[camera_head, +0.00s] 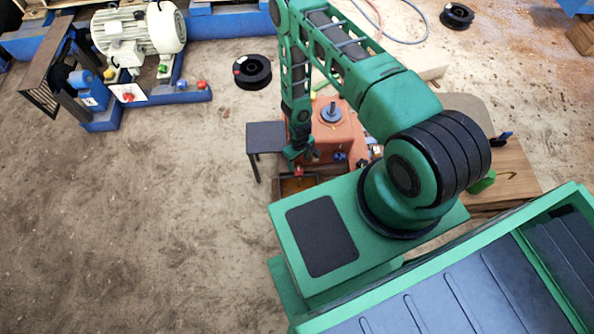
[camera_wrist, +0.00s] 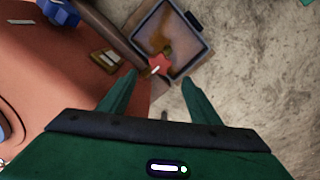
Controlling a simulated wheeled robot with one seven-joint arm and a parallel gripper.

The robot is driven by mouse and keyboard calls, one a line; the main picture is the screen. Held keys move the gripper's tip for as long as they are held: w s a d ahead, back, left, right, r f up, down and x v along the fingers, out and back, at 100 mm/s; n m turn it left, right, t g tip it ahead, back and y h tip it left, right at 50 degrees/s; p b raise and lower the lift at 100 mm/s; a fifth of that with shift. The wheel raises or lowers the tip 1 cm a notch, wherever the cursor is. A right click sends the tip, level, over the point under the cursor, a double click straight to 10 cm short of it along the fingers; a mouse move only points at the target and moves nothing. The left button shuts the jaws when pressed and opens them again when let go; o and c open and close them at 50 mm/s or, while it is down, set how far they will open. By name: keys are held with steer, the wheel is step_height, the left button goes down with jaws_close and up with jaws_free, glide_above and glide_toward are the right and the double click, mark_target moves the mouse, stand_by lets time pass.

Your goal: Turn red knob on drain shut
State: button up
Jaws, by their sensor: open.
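The red knob (camera_wrist: 159,64) shows in the wrist view near the lower corner of a square drain tray, just ahead of the gap between my fingertips. It also shows as a small red spot in the head view (camera_head: 298,171), low on the front of the orange machine (camera_head: 345,128). My gripper (camera_wrist: 159,77) is open and empty, with one finger to each side of the knob in the picture. I cannot tell whether the fingers touch it. In the head view my gripper (camera_head: 303,156) hangs beside the machine, just above the knob.
The dark-rimmed tray (camera_wrist: 207,47) holds brownish residue and sits below the knob. A blue knob (camera_wrist: 62,12) is on the machine's top left in the wrist view. A dark side table (camera_head: 266,136) stands left of my gripper. Open floor lies further left.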

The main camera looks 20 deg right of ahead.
mark_target(299, 171)
step_height(299, 171, down, 8)
steer(key=shift+d+f, duration=0.1)
steer(key=shift+f, duration=0.15)
